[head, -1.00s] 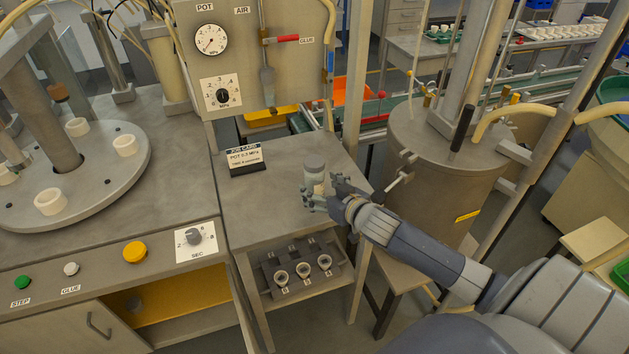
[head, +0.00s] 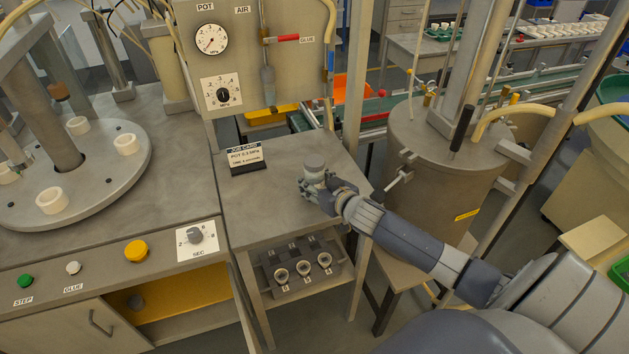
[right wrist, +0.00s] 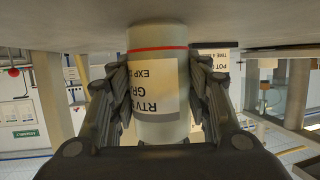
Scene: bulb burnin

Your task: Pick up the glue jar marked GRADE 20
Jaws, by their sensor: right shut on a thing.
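In the right wrist view the jar (right wrist: 160,115) appears upside down, pale, with a red band and a cream label. The label reads "RTV", "EXP" and "GR"; the rest is cut off, so the grade number cannot be read. The fingers of my right gripper (right wrist: 160,100) press on both sides of the jar.
A job card (head: 246,158) stands left of the jar on the table (head: 265,205). A rack (head: 302,270) with several white-rimmed holes sits on the shelf below. The large pot (head: 440,170) stands close on the right. The front tabletop is clear.

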